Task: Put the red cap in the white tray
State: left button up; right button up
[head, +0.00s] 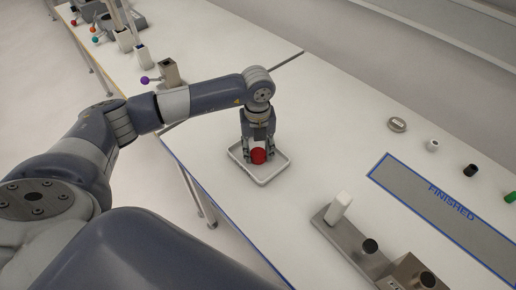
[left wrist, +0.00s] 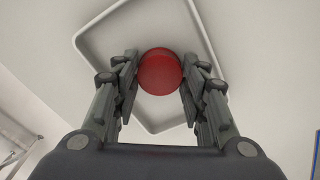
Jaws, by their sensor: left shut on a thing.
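The red cap (head: 259,156) is round and sits between the fingers of my left gripper (head: 258,152). In the left wrist view the red cap (left wrist: 160,71) is held between both fingertips of the left gripper (left wrist: 160,75). The white tray (head: 265,181) lies on the table, directly below the gripper. Its rim (left wrist: 84,42) surrounds the cap in the left wrist view. The cap is over or inside the tray; I cannot tell whether it touches the tray's floor. My right gripper is in neither view.
A grey mat marked FINISHED (head: 420,187) lies to the right. A fixture with a white block (head: 338,208) and dark knobs stands at the front. Several small caps, one a black cap (head: 470,170), lie at the back right. Table around the tray is clear.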

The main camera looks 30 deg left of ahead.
aim_at(257, 154)
pick_arm(q)
jog(key=shift+f, duration=0.25)
jog(key=o, duration=0.8)
jog(key=shift+r, duration=0.1)
jog(key=shift+r, duration=0.2)
notch_tip(257, 154, up, 12)
jog(key=shift+b, duration=0.95)
jog(key=shift+s+f, duration=0.1)
jog(key=shift+s, duration=0.05)
